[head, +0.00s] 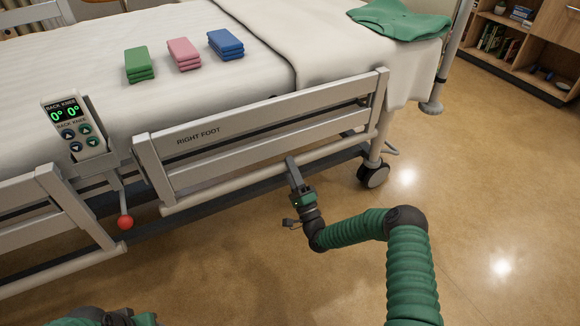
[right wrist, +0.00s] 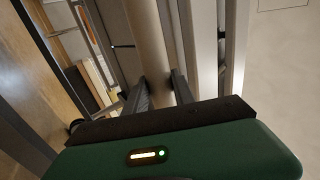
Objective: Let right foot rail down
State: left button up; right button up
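The right foot rail (head: 260,128), a grey barred side rail marked RIGHT FOOT, stands raised along the near side of the bed. A pale round tube (head: 230,184) runs along its bottom. My right gripper (head: 292,165) is at this tube from below and in front. In the right wrist view, its fingers (right wrist: 160,88) lie on both sides of the tube (right wrist: 147,40), with no clear gap between. A red knob (head: 125,222) hangs on a lever at the rail's left end. Part of my left arm shows at the bottom left; its gripper is out of view.
Another rail (head: 30,195) stands to the left, with a control panel (head: 75,125) between the two. Folded green (head: 140,64), pink (head: 184,53) and blue (head: 226,43) cloths lie on the bed. A caster (head: 373,175) stands right of my gripper. The near floor is clear.

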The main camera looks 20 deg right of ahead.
jog(key=o, duration=0.4)
jog(key=shift+w+a+f, duration=0.1)
jog(key=shift+w+f, duration=0.15)
jog(key=shift+f, duration=0.25)
jog(key=shift+w+a+f, duration=0.1)
jog(key=shift+w+f, duration=0.1)
jog(key=shift+f, duration=0.3)
jog(key=shift+o, duration=0.2)
jog(key=shift+r, duration=0.1)
jog(key=shift+s, duration=0.1)
jog(key=shift+s, duration=0.1)
jog(key=p+v, duration=0.6)
jog(key=v, duration=1)
jog(key=shift+s, duration=0.4)
jog(key=shift+w+d+r, duration=0.1)
